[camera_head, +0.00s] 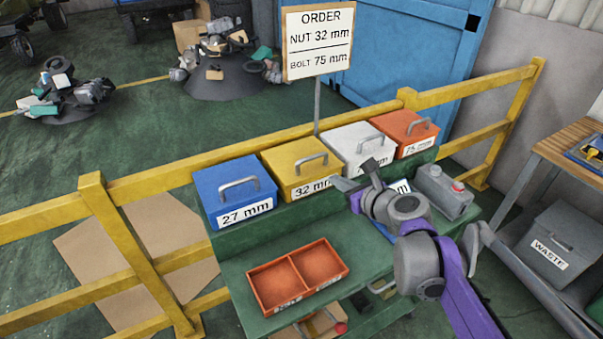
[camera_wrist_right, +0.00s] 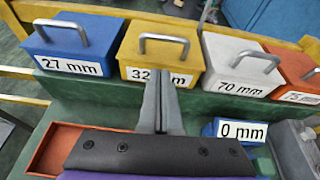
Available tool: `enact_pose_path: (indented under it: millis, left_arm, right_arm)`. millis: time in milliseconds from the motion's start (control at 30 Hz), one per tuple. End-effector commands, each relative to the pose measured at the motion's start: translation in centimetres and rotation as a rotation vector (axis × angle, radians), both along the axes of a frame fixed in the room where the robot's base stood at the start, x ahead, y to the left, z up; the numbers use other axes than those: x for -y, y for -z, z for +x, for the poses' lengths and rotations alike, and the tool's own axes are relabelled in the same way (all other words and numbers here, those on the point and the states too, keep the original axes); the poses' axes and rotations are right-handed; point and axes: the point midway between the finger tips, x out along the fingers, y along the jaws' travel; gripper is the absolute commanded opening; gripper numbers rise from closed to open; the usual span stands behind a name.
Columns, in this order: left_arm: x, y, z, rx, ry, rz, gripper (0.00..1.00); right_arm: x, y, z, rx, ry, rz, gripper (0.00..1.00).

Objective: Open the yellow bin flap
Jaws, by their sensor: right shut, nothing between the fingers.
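The yellow bin (camera_head: 290,170) is labelled 32 mm and stands on the raised back shelf of the green bench. Its lid is shut, with a grey arched handle (camera_head: 311,160) on it. In the right wrist view the yellow bin (camera_wrist_right: 150,50) is straight ahead, its handle (camera_wrist_right: 164,42) at the top. My right gripper (camera_head: 340,184) is in front of the yellow bin's right side, near the label. In the right wrist view its shut, empty fingers (camera_wrist_right: 159,82) cover part of the label. Whether they touch the bin is unclear. My left gripper is not in view.
A blue 27 mm bin (camera_head: 232,190) stands left of the yellow bin. A white bin (camera_head: 356,146) and an orange bin (camera_head: 404,130) stand to its right. A two-part orange tray (camera_head: 290,303) lies on the lower bench top. A grey canister (camera_head: 442,193) is at the right.

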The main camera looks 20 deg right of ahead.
Motion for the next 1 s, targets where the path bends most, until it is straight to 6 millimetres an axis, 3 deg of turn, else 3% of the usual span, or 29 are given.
enact_pose_path:
  millis: [233, 700, 1000]
  left_arm:
    - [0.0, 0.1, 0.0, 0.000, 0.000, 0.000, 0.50]
    - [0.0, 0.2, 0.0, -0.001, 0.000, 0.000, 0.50]
    - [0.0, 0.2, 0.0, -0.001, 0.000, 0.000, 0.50]
  right_arm:
    - [0.5, 0.2, 1.8, 0.008, 0.034, 0.063, 0.00]
    - [-0.6, 2.7, 8.8, 0.008, 0.032, 0.059, 0.00]
    - [-0.6, 3.0, 9.7, 0.007, 0.033, 0.059, 0.00]
